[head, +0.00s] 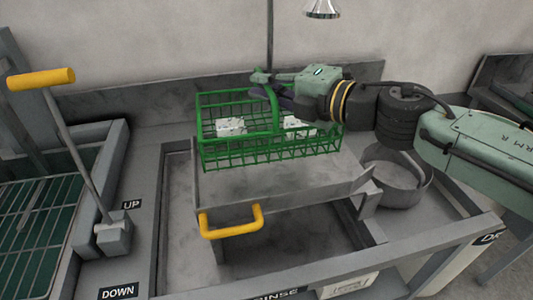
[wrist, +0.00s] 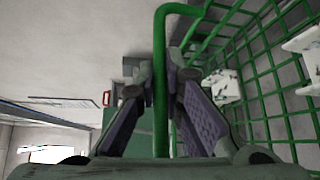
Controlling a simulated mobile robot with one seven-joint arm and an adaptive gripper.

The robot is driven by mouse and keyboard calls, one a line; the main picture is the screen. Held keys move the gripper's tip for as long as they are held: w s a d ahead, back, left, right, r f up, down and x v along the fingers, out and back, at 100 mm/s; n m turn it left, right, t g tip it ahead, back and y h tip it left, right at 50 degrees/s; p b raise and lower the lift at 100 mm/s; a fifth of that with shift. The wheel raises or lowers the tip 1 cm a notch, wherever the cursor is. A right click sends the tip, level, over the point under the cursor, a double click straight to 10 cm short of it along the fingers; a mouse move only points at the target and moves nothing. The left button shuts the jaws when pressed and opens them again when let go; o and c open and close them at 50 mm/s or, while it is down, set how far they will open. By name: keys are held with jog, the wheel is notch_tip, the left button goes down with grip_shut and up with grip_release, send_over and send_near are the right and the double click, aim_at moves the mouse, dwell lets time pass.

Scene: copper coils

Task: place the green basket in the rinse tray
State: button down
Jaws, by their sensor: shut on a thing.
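The green wire basket (head: 270,155) has a tall handle and holds white blocky parts (head: 231,126). It appears upright at the rinse tray (head: 290,190), a grey tray with a yellow handle (head: 231,222) in front. Whether the basket's bottom touches the tray cannot be told. My gripper (head: 265,82) is at the top of the basket handle, coming from the right. In the wrist view, my gripper's fingers (wrist: 165,90) are closed around the green handle bar (wrist: 160,60), with the basket mesh (wrist: 255,90) to the right.
A lever with an orange grip (head: 41,78) stands at the left beside UP and DOWN labels. A grated basin (head: 35,220) lies at far left. A round grey bowl (head: 400,185) sits right of the tray. A shower head (head: 322,9) hangs above.

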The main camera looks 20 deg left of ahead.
aim_at(307, 144)
notch_tip(307, 144, down, 6)
jog(key=b, duration=0.2)
jog(key=shift+s+r+b, duration=0.1)
jog(key=shift+b, duration=0.25)
notch_tip(307, 144, down, 4)
jog(key=b, duration=0.3)
jog(key=shift+r, duration=0.1)
jog(key=c, duration=2.2)
grip_release()
jog(key=shift+f, duration=0.25)
jog(key=o, duration=0.5)
jog(key=shift+r, duration=0.15)
jog(key=shift+d+r, duration=0.1)
jog(key=b+v, duration=0.2)
jog(key=v, duration=1)
jog(key=shift+b, duration=0.4)
